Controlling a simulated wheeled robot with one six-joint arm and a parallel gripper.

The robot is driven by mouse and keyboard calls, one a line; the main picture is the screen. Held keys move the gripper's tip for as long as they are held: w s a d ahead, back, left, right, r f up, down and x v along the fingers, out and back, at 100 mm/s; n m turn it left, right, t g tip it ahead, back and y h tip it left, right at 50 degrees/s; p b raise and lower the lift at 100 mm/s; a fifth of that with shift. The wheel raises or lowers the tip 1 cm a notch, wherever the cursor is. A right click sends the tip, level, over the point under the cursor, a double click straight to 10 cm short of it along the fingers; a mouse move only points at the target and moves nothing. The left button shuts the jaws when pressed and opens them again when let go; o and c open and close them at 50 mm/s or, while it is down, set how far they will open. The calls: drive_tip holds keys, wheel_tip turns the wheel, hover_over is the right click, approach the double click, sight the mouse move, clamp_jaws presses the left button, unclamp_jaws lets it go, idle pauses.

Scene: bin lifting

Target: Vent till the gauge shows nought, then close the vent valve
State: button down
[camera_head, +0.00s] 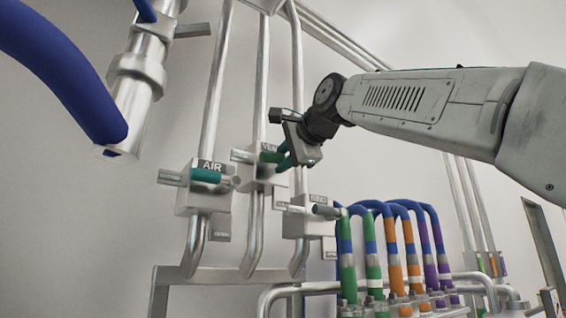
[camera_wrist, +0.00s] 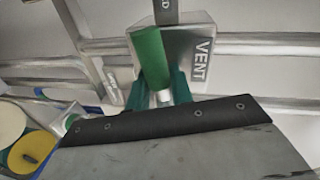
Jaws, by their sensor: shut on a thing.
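The vent valve (camera_head: 256,178) is a grey block on a vertical pipe, the middle of three valves. In the wrist view its block (camera_wrist: 192,45) carries a VENT label. Its green handle (camera_wrist: 149,52) sticks out towards the wrist camera. My gripper (camera_head: 284,156) reaches it from the right. Its teal fingers (camera_wrist: 160,95) are shut on the handle, one on each side; the grip itself is partly hidden by the dark gripper body. No gauge dial can be made out in either view, so no reading shows.
The AIR valve (camera_head: 203,196) with a teal handle stands close on the left. A third valve (camera_head: 308,220) is at lower right. Banded hoses (camera_head: 392,262) rise below my arm. A thick blue hose (camera_head: 62,75) hangs at upper left.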

drive_tip(key=shift+r+m, duration=0.15)
drive_tip(key=shift+m, duration=0.45)
drive_tip(key=c, duration=1.3)
unclamp_jaws()
drive_tip(key=shift+s+r, duration=0.1)
drive_tip(key=v, duration=0.7)
drive_tip(key=shift+s+d, duration=0.2)
drive_tip(key=shift+d, duration=0.1)
